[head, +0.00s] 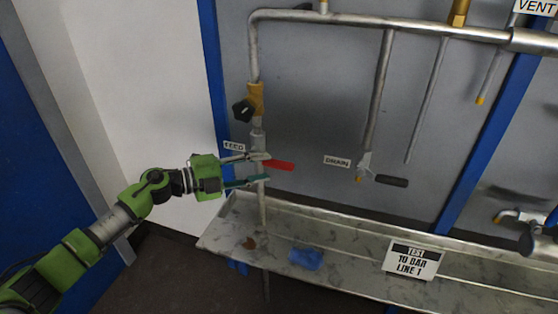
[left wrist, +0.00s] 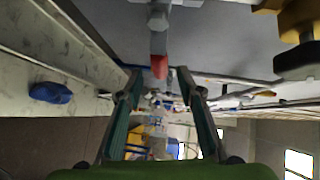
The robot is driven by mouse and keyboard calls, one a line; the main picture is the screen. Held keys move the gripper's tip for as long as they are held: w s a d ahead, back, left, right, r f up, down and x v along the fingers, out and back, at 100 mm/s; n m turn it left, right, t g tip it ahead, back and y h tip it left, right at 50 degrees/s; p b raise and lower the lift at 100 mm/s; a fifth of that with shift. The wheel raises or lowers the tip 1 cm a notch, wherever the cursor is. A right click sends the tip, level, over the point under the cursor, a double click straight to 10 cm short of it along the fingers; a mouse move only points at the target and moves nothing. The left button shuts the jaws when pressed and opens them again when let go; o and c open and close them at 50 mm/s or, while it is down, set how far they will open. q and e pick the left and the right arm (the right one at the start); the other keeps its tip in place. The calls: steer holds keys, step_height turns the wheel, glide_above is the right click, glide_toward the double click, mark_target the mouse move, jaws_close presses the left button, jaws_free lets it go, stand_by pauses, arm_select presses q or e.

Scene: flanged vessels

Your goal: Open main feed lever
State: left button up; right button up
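The main feed lever (head: 281,165) has a red handle pointing right, across the vertical feed pipe (head: 262,205), by the FEED label (head: 234,146). In the left wrist view the red handle (left wrist: 159,70) shows end-on, between and just beyond the fingertips. My left gripper (head: 267,169) is open at the lever, one finger above and one below its level. The left wrist view also shows its two fingers (left wrist: 163,84) spread apart. Contact with the lever cannot be told. My right gripper is in neither view.
Above the lever is a yellow valve with a black knob (head: 246,108). A black-handled drain lever (head: 388,181) is to the right by the DRAIN label (head: 337,161). Below runs a metal tray (head: 345,270) with a blue cloth (head: 306,258) and a test sign (head: 413,260).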

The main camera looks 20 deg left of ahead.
mark_target(272, 165)
arm_select(q)
steer(key=x, duration=0.6)
steer(key=shift+d+p, duration=0.1)
steer(key=shift+p, duration=0.3)
jaws_close()
